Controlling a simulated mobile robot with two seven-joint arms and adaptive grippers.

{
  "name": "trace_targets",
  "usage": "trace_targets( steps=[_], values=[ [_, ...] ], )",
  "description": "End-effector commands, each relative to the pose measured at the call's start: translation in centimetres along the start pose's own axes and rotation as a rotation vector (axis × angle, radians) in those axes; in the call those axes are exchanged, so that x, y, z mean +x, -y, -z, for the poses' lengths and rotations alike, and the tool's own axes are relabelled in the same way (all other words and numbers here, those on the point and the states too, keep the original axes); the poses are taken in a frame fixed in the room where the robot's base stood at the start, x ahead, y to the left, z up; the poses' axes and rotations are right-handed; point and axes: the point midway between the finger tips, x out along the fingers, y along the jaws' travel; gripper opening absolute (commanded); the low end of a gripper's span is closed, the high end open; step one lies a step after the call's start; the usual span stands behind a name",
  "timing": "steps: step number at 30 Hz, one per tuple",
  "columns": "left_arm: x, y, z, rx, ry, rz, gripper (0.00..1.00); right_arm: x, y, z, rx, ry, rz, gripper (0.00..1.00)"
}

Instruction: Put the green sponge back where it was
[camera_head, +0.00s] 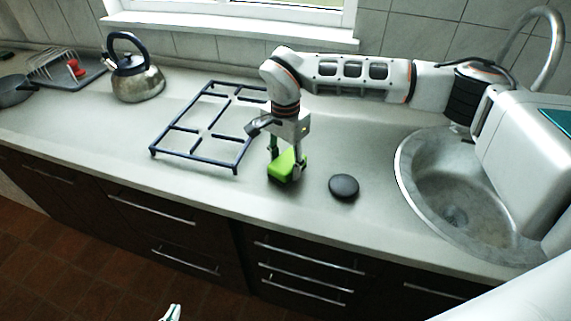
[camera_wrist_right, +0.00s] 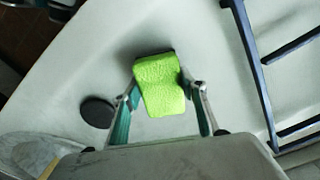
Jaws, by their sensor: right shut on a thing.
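The green sponge (camera_head: 286,166) is between the fingers of my right gripper (camera_head: 284,170), at the front middle of the counter. The right wrist view shows the bright green sponge (camera_wrist_right: 159,84) gripped on its two sides by the right fingers (camera_wrist_right: 160,92). A dark edge shows along its far side there. I cannot tell whether its underside touches the counter. Only the tips of my left gripper (camera_head: 172,313) show at the bottom edge of the head view, over the floor, and their opening is unclear.
A black round disc (camera_head: 344,187) lies right of the sponge, with the round sink (camera_head: 423,209) farther right. A dark blue pot grate (camera_head: 196,152) lies to the left. A kettle (camera_head: 137,85) and a rack with a red item (camera_head: 73,68) stand farther left.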

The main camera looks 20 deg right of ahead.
Motion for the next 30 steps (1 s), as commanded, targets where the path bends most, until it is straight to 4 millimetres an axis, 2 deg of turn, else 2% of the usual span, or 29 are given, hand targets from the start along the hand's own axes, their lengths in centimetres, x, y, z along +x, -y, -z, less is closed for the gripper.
trace_targets(
  steps=[2,13,14,15,25,30],
  values=[
    [0.0,0.0,0.1,0.0,-0.002,0.0,0.0,0.6,0.0,-0.1,-0.001,0.001,0.001,0.19],
    [0.0,0.0,0.2,0.0,-0.005,0.001,0.0,1.1,0.0,0.0,-0.001,0.0,0.001,0.19],
    [0.0,0.1,0.2,0.0,-0.005,0.001,0.0,1.0,0.0,0.0,-0.001,0.0,0.001,0.5],
    [0.0,0.1,0.2,0.0,-0.005,0.001,0.0,1.0,0.0,0.0,-0.001,0.0,0.001,0.59],
    [0.0,0.0,0.2,0.0,-0.005,0.001,0.0,0.9,0.0,0.0,-0.001,0.0,0.001,0.59],
    [0.0,0.0,0.1,0.0,-0.003,0.0,0.0,-0.3,0.1,0.1,0.0,-0.002,0.003,0.59]
  ],
)
